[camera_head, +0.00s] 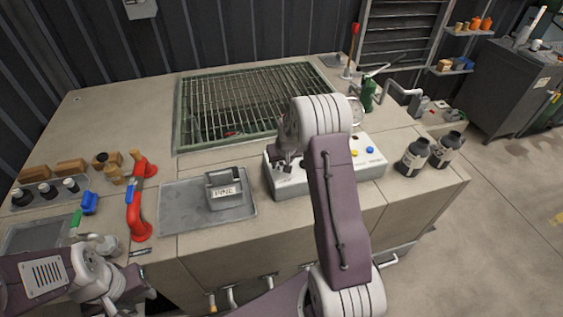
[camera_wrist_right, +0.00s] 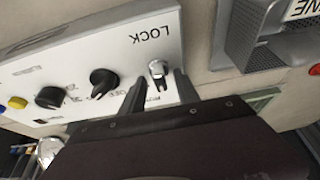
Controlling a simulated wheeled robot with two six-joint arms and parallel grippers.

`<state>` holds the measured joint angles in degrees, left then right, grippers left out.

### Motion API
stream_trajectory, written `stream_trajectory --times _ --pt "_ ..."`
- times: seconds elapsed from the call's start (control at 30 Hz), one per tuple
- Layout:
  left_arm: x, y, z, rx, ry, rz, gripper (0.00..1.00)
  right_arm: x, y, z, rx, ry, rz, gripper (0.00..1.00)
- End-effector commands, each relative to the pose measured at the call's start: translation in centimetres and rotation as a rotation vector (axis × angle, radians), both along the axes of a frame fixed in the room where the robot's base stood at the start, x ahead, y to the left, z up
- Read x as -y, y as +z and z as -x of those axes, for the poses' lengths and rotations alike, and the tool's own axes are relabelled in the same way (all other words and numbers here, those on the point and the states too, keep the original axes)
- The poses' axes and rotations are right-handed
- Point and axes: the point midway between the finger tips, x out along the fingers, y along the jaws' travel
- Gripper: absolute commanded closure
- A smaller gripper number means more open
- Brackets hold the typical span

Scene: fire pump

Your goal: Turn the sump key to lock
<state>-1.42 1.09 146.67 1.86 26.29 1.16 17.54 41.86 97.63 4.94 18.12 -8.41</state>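The sump key (camera_wrist_right: 158,72) is a small silver key switch on the white control panel (camera_wrist_right: 95,50), below the word LOCK in the right wrist view. My right gripper (camera_wrist_right: 160,84) is open, with one dark finger on each side of the key and a visible gap around it. In the head view my right gripper (camera_head: 285,166) is over the left end of the panel (camera_head: 372,172), and the key cannot be made out there. My left gripper (camera_head: 132,300) is at the lower left edge, away from the panel; its fingers are not clear.
Black knobs (camera_wrist_right: 104,82) sit beside the key on the panel. A grey tray (camera_head: 185,205) with a labelled grey block (camera_head: 226,190) lies left of the panel, beside a red pipe handle (camera_head: 137,205). Two dark bottles (camera_head: 414,158) stand to the right.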

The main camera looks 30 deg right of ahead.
Motion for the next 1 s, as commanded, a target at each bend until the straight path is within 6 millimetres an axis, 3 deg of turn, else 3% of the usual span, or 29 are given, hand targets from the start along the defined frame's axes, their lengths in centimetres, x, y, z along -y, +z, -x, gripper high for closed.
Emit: stream_trajectory --times 0.17,0.33,0.67,1.0 --pt "0.0 0.0 0.0 0.0 0.0 0.0 0.64 0.0 0.0 0.0 0.0 0.0 0.0 0.62" --pt "0.0 0.0 0.0 0.0 0.0 0.0 0.64 0.0 0.0 0.0 0.0 0.0 0.0 1.0" --pt "0.0 -0.1 0.0 0.0 0.0 0.0 0.64 -0.1 0.0 0.0 0.0 -0.024 0.001 1.0" --pt "0.0 -1.9 0.0 0.0 0.0 0.0 0.64 -0.2 -0.4 -0.1 0.001 -0.231 0.003 1.0"
